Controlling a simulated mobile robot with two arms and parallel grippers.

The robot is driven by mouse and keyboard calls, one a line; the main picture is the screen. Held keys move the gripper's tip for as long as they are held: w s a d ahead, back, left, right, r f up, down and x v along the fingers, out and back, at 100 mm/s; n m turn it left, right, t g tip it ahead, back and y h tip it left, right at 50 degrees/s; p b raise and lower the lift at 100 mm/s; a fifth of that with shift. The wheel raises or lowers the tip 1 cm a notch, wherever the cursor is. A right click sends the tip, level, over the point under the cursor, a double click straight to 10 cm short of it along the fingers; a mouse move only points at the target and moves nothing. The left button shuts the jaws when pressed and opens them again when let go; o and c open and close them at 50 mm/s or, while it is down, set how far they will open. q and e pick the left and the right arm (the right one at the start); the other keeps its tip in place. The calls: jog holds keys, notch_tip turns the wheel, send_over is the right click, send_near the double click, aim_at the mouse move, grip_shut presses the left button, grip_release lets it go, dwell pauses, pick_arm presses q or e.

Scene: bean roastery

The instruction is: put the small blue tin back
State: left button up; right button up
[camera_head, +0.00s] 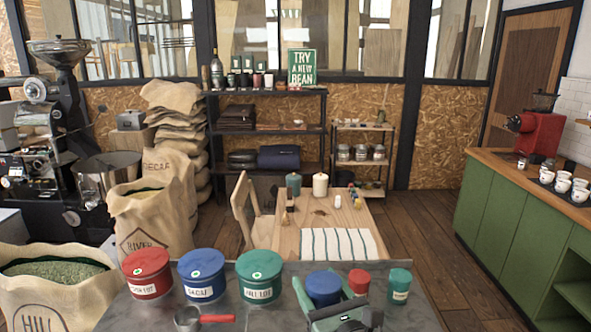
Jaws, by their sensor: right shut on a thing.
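The small blue tin (323,287) is at the front of the grey counter, between the large green tin and a small red tin. My right gripper (322,293) is shut on it, with one finger showing along its left side. The gripper hides the tin's lower part, so I cannot tell whether it touches the counter. The small red tin (359,281) stands close to its right, and a small green tin (399,285) is further right. My left gripper is not in view.
Large red (148,273), blue (202,275) and green (260,275) labelled tins stand in a row on the counter (421,317). A metal scoop with a red handle (215,318) lies in front. Behind is a wooden table (288,240) with a striped cloth (338,243).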

jog(key=s+d+f+m+t+h+b, duration=0.1)
jog(key=s+d+f+m+h+b, duration=0.45)
jog(key=s+d, duration=0.85)
jog(key=s+f+n+p, duration=0.1)
jog(key=s+f+p, duration=0.1)
jog(key=s+f, duration=0.3)
jog(key=shift+s+d+f+h+p, duration=0.25)
jog(key=shift+s+d+h+p, duration=0.1)
jog(key=shift+s, duration=0.65)
jog(key=shift+n, duration=0.25)
